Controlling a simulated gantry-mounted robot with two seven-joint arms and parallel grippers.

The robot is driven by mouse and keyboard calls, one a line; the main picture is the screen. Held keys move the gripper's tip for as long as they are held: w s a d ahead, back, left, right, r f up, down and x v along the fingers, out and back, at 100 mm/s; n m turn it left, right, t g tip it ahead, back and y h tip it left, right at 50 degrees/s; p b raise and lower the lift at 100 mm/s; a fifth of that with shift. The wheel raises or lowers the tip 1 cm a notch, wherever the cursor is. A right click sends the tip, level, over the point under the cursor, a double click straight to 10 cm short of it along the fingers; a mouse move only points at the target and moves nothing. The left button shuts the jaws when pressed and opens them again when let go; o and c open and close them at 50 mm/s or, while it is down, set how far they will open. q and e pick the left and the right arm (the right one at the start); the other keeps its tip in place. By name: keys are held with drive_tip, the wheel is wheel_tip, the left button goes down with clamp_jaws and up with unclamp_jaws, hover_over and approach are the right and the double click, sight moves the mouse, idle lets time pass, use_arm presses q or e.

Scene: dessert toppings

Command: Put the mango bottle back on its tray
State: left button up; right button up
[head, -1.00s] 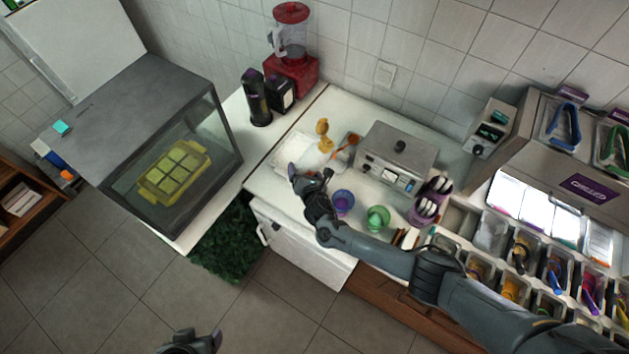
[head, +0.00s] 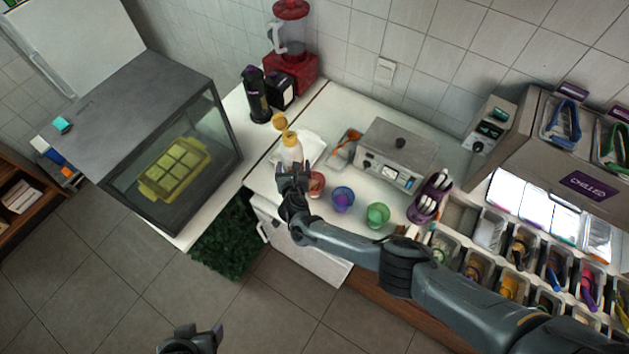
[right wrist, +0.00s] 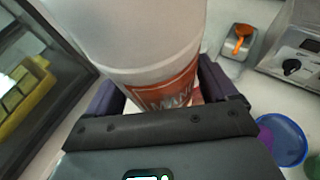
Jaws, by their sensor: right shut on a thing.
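The mango bottle is pale, with an orange-yellow top and an orange-red label. It shows in the head view (head: 291,153) and large in the right wrist view (right wrist: 140,45), where part of the label's lettering reads "MAN". My right gripper (head: 293,170) is shut on it, with fingers on both sides of its lower part. The white tray (head: 313,146) lies on the counter behind and beside the bottle, partly hidden by it. I cannot tell whether the bottle's base touches anything. My left gripper (head: 200,338) is at the bottom edge, away from the counter; its opening is unclear.
A reddish cup (head: 316,186), a blue-purple cup (head: 343,199) and a green cup (head: 377,215) stand right of my right gripper. A small tray with an orange spoon (head: 347,140) and a metal appliance (head: 397,150) are behind. A glass case (head: 175,165) stands left.

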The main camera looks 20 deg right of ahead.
drive_tip(key=shift+r, duration=0.1)
drive_tip(key=shift+s+a, duration=0.1)
drive_tip(key=shift+s, duration=0.1)
drive_tip(key=s+d+r+n+y+p, duration=0.1)
drive_tip(key=s+d+r, duration=0.15)
drive_tip(key=s, duration=0.45)
drive_tip(key=s+d+r+n+y+p, duration=0.1)
drive_tip(key=s+d+r, duration=0.15)
drive_tip(key=s, duration=0.55)
drive_tip(key=s+d+r+y, duration=0.1)
drive_tip(key=s+r, duration=0.2)
drive_tip(key=r, duration=0.2)
drive_tip(key=s+d+r+n+y, duration=0.1)
drive_tip(key=s+d+r, duration=0.1)
drive_tip(key=r, duration=0.4)
drive_tip(key=shift+s+d+r+t, duration=0.3)
drive_tip(key=shift+s, duration=0.25)
